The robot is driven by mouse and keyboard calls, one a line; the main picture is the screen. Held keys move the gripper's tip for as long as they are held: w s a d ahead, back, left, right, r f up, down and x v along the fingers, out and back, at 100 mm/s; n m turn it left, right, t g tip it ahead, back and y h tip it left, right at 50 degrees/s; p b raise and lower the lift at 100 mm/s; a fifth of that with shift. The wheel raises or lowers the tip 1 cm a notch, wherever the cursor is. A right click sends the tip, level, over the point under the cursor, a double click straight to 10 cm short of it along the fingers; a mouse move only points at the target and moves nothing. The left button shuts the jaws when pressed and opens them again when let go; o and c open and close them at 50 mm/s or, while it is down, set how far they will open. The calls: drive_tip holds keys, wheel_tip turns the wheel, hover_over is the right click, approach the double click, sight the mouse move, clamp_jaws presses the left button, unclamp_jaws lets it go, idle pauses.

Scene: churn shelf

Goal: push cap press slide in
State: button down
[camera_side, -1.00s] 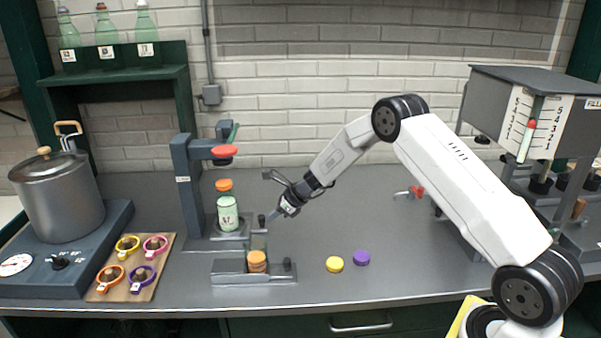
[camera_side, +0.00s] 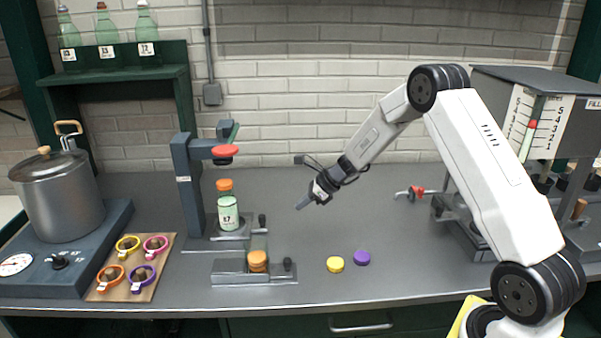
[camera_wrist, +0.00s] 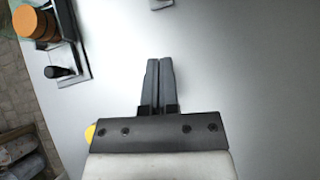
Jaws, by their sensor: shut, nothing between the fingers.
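A green glass bottle labelled 17 (camera_side: 228,214) stands upright on the slide plate of the cap press (camera_side: 186,190). An orange cap (camera_side: 225,185) is at its top; how firmly it sits cannot be told. The press's red head (camera_side: 225,151) is above the cap, with a visible gap. A small dark knob (camera_side: 262,220) stands at the right end of the slide. My gripper (camera_side: 301,205) is shut and empty, in the air to the right of the knob, apart from it. Its fingers (camera_wrist: 158,72) show pressed together in the wrist view.
A holder (camera_side: 227,273) with stacked orange caps (camera_side: 257,261) sits in front of the press. A yellow cap (camera_side: 335,264) and a purple cap (camera_side: 361,258) lie on the bench. A board with ringed tools (camera_side: 133,262) and a pot (camera_side: 58,195) are left. The bench behind my gripper is clear.

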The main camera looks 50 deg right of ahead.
drive_tip(key=shift+v, duration=1.8)
drive_tip(key=shift+s, duration=0.1)
drive_tip(key=s+a+r+n+g+h, duration=0.1)
drive_tip(key=s+a+n+g+h, duration=0.1)
drive_tip(key=s+a+n, duration=0.6)
drive_tip(key=s+a+r+n+g+h, duration=0.1)
drive_tip(key=s+a+n+g+h, duration=0.1)
drive_tip(key=s+a+n, duration=0.6)
drive_tip(key=s+n+h, duration=0.1)
drive_tip(key=s+n, duration=0.6)
drive_tip(key=n, duration=0.5)
drive_tip(key=shift+s+n+g, duration=0.2)
drive_tip(key=shift+n+g, duration=0.1)
drive_tip(key=shift+n, duration=0.1)
drive_tip(key=shift+w+r, duration=0.15)
drive_tip(key=shift+r, duration=0.05)
